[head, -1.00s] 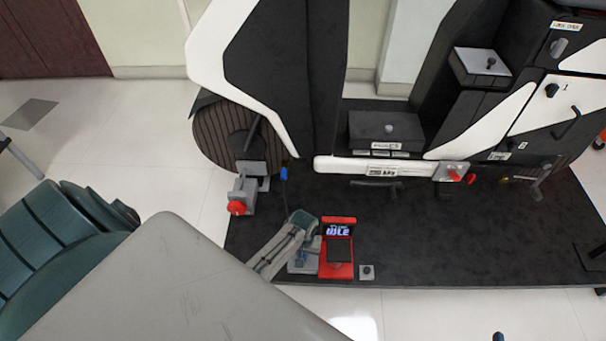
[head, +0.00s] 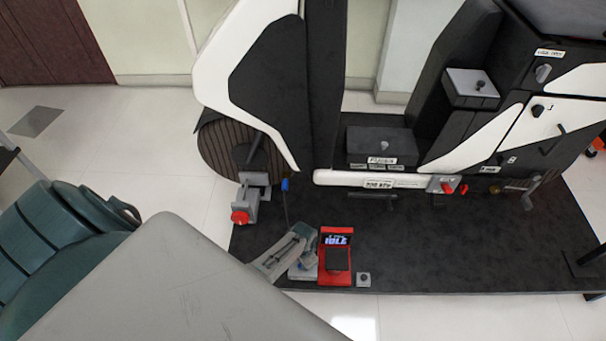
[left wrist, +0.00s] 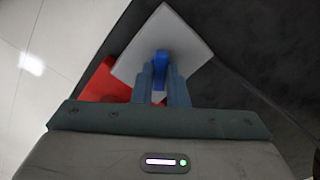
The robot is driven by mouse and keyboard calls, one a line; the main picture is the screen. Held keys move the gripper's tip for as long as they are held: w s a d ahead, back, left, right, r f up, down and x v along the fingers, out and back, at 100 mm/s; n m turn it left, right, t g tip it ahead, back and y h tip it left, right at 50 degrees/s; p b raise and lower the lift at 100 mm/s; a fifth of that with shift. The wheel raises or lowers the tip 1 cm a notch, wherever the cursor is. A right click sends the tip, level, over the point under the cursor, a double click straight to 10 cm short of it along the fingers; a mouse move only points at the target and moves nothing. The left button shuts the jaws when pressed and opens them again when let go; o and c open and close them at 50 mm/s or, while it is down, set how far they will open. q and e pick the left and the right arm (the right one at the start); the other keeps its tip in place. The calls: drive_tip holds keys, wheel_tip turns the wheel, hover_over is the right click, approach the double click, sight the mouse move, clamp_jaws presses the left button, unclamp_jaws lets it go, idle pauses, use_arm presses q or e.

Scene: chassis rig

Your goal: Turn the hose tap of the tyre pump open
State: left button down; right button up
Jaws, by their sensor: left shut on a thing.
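The tyre pump (head: 336,263), a red unit with a small lit display, stands at the front edge of the dark platform. Left of it is a pale grey plate (head: 300,273), mostly hidden by my left arm in the head view. In the left wrist view the plate (left wrist: 186,42) carries the blue hose tap handle (left wrist: 161,58). My left gripper (left wrist: 161,74) is shut on this handle, one finger on each side. In the head view my left gripper (head: 303,238) points down over the plate and hides the tap. My right gripper is not in view.
A thin rod with a blue tip (head: 285,185) rises behind my left gripper. A grey clamp with a red knob (head: 240,217) stands to the left. A small grey button box (head: 363,279) is right of the pump.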

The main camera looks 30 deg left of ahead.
use_arm(q)
drive_tip(key=m+p, duration=0.1)
drive_tip(key=m, duration=0.1)
drive_tip(key=shift+r+m, duration=0.1)
drive_tip(key=shift+m, duration=0.7)
drive_tip(key=shift+m+p, duration=0.55)
drive_tip(key=shift+m, duration=1.35)
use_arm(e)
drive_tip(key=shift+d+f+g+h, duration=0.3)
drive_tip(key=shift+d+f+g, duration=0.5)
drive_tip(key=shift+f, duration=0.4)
use_arm(q)
drive_tip(key=c, duration=1.4)
unclamp_jaws()
drive_tip(key=shift+c, duration=0.2)
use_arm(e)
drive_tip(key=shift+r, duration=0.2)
